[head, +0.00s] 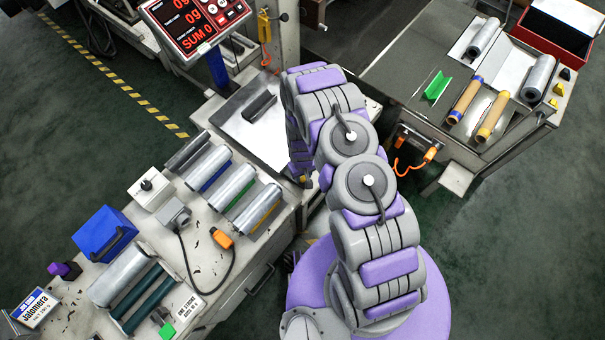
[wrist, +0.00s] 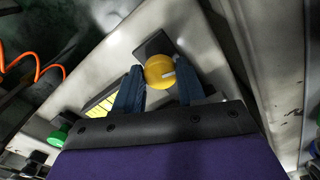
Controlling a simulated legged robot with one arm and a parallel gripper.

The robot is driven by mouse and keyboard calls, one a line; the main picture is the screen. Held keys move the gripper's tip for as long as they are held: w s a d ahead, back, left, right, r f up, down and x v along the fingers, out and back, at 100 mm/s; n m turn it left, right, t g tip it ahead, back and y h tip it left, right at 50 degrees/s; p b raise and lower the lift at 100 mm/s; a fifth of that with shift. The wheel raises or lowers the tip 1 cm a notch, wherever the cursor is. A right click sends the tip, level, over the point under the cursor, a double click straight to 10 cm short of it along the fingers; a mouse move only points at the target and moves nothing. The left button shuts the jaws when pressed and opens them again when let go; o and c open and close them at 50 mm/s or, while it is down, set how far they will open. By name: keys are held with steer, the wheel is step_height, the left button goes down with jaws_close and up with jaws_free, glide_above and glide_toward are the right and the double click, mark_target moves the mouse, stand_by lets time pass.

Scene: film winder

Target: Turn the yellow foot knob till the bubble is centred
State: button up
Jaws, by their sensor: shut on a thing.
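The yellow foot knob (wrist: 160,70) shows in the upper middle of the wrist view, round with a pale mark on its right side. It sits at a dark block by the corner of a pale metal plate. My gripper (wrist: 159,76) has one dark blue finger on each side of the knob and is shut on it. In the head view my purple and grey arm hides the knob and most of my gripper. I cannot make out the bubble in either view.
A scale pan (head: 232,125) with a grey channel piece stands beside my arm, under a red display (head: 195,22). A cluttered bench (head: 205,262) is at left and another table (head: 385,75) at right. A green knob (wrist: 60,134) and orange cable (wrist: 38,68) show at left.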

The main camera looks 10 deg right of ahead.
steer(key=shift+w+r, duration=0.1)
steer(key=shift+w, duration=0.2)
steer(key=o, duration=1.1)
steer(key=shift+s+a, duration=0.1)
steer(key=shift+s, duration=0.05)
steer(key=shift+c, duration=0.2)
step_height(320, 180, up, 17)
steer(key=p, duration=0.3)
steer(key=shift+r, duration=0.15)
